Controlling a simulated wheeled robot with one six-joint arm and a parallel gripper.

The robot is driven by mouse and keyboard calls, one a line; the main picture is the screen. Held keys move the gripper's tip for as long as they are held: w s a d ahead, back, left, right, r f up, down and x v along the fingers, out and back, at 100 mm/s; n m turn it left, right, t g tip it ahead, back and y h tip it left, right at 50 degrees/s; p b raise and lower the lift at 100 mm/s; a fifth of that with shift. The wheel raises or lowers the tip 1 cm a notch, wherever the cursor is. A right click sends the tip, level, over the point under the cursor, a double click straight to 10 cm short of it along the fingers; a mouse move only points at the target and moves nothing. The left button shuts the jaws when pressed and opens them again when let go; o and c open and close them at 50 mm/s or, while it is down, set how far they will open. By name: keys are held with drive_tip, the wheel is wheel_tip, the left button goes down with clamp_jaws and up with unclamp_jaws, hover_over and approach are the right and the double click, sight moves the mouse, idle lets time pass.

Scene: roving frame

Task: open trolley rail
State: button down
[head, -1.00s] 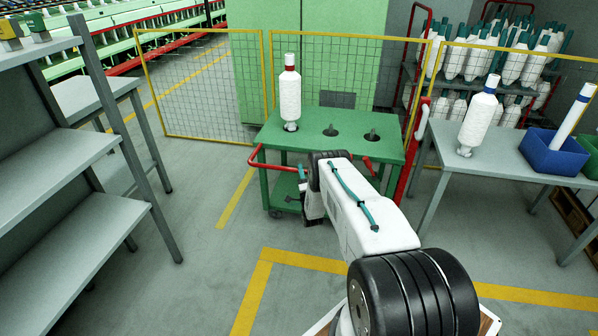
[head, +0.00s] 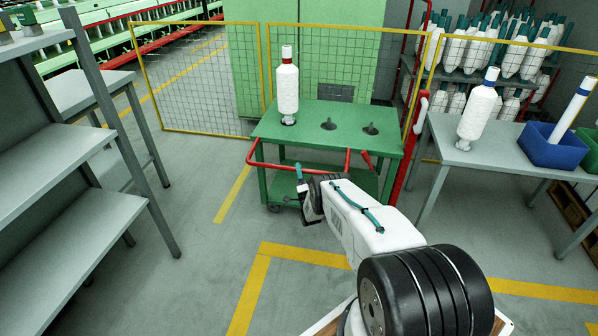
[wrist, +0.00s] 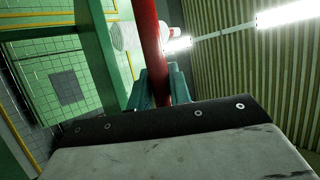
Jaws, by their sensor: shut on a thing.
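The green trolley (head: 340,112) stands ahead in the head view, with a red rail (head: 272,165) along its near side below the top. My gripper (head: 299,173) is at the middle of this rail, its teal fingers partly hidden by my wrist. In the wrist view the red rail (wrist: 152,45) runs down between the teal fingers (wrist: 162,88), and the gripper is shut on it. The rail's right part bends back toward the trolley near a separate short red piece.
A white bobbin (head: 287,88) stands on the trolley's left; two dark pegs are bare. A yellow mesh fence (head: 195,80) is behind. A table (head: 505,150) with a bobbin and blue bin (head: 553,148) is right, grey shelves (head: 75,225) left. Floor between is clear.

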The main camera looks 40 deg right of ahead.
drive_tip(key=c, duration=1.3)
unclamp_jaws()
drive_tip(key=shift+s+d+r, duration=0.1)
drive_tip(key=shift+d+r, duration=0.05)
drive_tip(key=shift+d, duration=0.35)
drive_tip(key=shift+a, duration=0.3)
drive_tip(key=v, duration=0.7)
drive_tip(key=shift+s+f, duration=0.2)
drive_tip(key=shift+f, duration=0.15)
drive_tip(key=shift+a, duration=0.15)
